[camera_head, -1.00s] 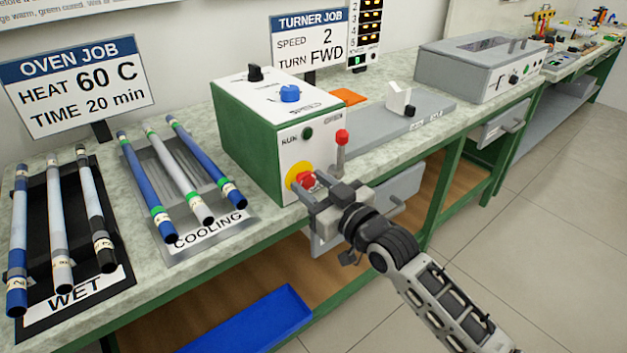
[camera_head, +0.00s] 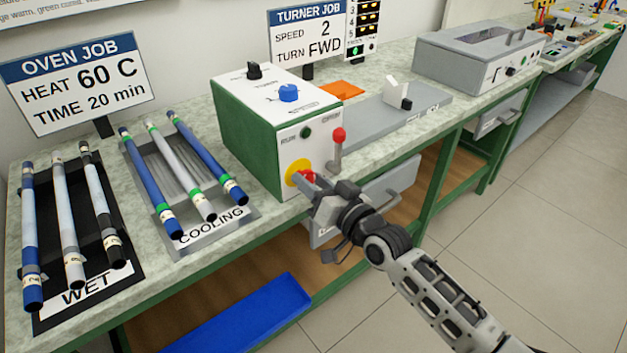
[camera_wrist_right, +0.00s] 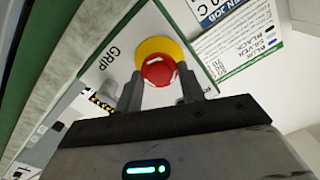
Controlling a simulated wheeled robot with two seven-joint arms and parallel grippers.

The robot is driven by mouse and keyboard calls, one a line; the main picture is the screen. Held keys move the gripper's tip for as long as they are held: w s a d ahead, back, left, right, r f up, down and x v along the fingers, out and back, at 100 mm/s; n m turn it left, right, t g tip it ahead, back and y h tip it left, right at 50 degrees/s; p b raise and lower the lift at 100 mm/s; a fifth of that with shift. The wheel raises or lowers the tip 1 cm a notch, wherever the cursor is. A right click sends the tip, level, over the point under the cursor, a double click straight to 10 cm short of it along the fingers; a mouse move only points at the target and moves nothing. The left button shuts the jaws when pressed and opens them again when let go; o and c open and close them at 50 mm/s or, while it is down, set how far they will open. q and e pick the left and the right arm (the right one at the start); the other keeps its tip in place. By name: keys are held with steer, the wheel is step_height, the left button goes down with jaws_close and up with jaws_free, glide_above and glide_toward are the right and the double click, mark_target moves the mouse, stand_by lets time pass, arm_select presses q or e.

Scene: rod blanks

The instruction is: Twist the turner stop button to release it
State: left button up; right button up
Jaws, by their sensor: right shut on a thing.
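The turner (camera_head: 262,130) is a green box with a white front and top, standing on the bench. Its red stop button (camera_head: 306,177) sits on a yellow disc (camera_head: 295,168) low on the front face. My right gripper (camera_head: 310,186) is at the button, with its fingers either side of it and shut on it. In the right wrist view the red stop button (camera_wrist_right: 158,70) shows between the fingertips of my right gripper (camera_wrist_right: 160,82), with the yellow disc behind it. The fingers partly hide the button in the head view. My left gripper is not in view.
A red-knobbed lever (camera_head: 338,140) stands just right of the button. Blue and grey rods lie on the cooling rack (camera_head: 225,222) and the wet rack (camera_head: 75,308) at left. A blue tray (camera_head: 240,318) lies below the bench. A grey box (camera_head: 475,58) stands further right.

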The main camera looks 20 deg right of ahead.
steer(key=shift+w+r, duration=0.1)
steer(key=shift+r, duration=0.1)
steer(key=o, duration=0.8)
steer(key=shift+o, duration=0.9)
steer(key=shift+a+f, duration=0.1)
steer(key=v, duration=1.6)
steer(key=s+a+f+n+g+h, duration=0.1)
steer(key=s+a+f+g, duration=0.2)
steer(key=f, duration=0.4)
steer(key=s+a+f+n+g+h, duration=0.1)
steer(key=s+a+f+n+g, duration=0.1)
steer(key=s+a+f, duration=0.3)
step_height(320, 180, down, 2)
steer(key=shift+s+f+n+g+h, duration=0.1)
steer(key=shift+s+n+g+h, duration=0.25)
steer(key=shift+g, duration=0.35)
